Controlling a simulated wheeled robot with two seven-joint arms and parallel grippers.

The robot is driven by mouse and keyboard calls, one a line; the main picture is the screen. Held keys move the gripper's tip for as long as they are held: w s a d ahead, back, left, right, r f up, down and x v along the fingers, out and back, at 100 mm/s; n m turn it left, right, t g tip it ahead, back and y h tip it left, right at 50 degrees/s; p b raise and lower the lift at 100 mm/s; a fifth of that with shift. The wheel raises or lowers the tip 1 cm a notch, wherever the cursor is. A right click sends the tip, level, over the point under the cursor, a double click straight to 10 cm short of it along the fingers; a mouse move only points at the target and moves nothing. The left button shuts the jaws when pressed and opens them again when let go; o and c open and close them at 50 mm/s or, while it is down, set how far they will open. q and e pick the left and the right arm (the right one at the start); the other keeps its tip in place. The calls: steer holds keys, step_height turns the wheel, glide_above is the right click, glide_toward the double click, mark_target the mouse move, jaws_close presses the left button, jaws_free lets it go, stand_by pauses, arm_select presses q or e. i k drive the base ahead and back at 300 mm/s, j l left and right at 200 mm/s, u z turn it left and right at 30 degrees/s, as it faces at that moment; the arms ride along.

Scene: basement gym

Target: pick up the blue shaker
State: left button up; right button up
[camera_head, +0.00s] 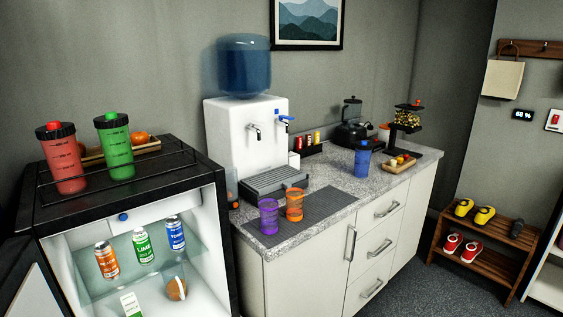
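A blue shaker (362,160) stands upright on the grey speckled counter (335,178), right of the dark mat and left of the small snack board. It looks like a tall tumbler; I cannot make out its top clearly. Neither of my grippers shows in the head view, and nothing is touching the shaker.
A purple cup (268,217) and an orange cup (294,205) stand on the dark mat (325,206). A water dispenser (226,135) stands behind. Red (64,162) and green (116,150) shakers stand on the open fridge (190,186). A snack board (399,168) lies right.

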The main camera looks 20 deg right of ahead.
mark_target(362, 157)
steer(key=i+l+u, duration=0.25)
steer(key=l+u, duration=0.15)
steer(key=l, duration=1.3)
steer(key=l+u, duration=0.4)
steer(key=l, duration=1.35)
